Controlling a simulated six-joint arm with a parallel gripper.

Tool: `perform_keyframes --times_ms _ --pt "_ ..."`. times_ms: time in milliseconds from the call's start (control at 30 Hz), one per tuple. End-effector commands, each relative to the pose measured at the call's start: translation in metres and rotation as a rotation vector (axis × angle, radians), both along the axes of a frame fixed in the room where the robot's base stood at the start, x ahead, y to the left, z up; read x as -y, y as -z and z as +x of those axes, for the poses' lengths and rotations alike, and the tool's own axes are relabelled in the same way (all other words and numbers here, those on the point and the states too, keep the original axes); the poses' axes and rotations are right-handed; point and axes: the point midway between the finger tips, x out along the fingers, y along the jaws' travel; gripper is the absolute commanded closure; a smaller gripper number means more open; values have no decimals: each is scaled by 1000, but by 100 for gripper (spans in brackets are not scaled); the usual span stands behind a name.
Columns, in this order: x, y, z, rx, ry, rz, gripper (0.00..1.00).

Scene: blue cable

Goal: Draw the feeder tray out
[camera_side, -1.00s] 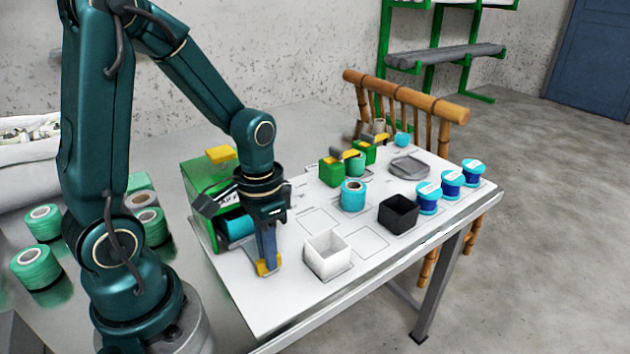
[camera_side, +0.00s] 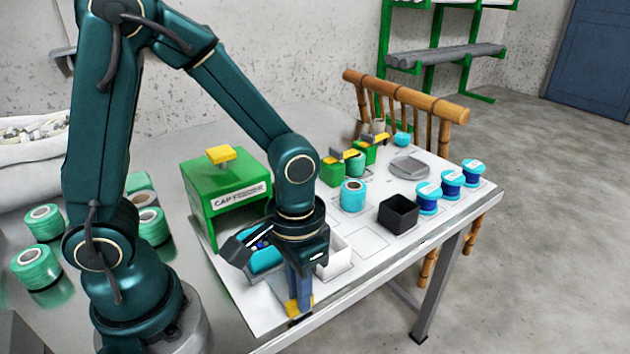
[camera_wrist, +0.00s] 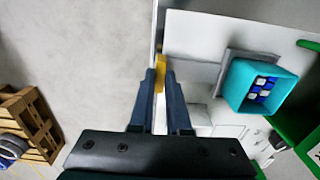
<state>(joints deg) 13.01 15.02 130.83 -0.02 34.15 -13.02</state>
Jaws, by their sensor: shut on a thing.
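The green cap feeder (camera_side: 226,192) stands on the table with its front opening showing. Its cyan tray (camera_side: 265,261) is out in front of the opening, partly hidden by my wrist. In the wrist view the tray (camera_wrist: 238,84) holds several blue and white caps, and a flat grey strip runs from it towards my fingers. My gripper (camera_side: 298,303) is low near the table's front edge, shut on the yellow handle (camera_wrist: 160,73). The handle sits between the fingertips in the wrist view.
A white box (camera_side: 337,262) stands right behind my gripper. A black box (camera_side: 398,214), a cyan spool (camera_side: 353,195) and blue-and-cyan spools (camera_side: 428,198) are further right. Green spools (camera_side: 36,266) stand at the left. Beyond the table's front edge is open floor.

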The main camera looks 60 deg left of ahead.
Motion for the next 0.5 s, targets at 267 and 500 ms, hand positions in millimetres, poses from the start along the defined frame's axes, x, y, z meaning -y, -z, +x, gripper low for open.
perform_keyframes --times_ms 267,500 --pt "0 0 1 5 0 -1 55" --pt "0 -3 1 3 0 -1 55"
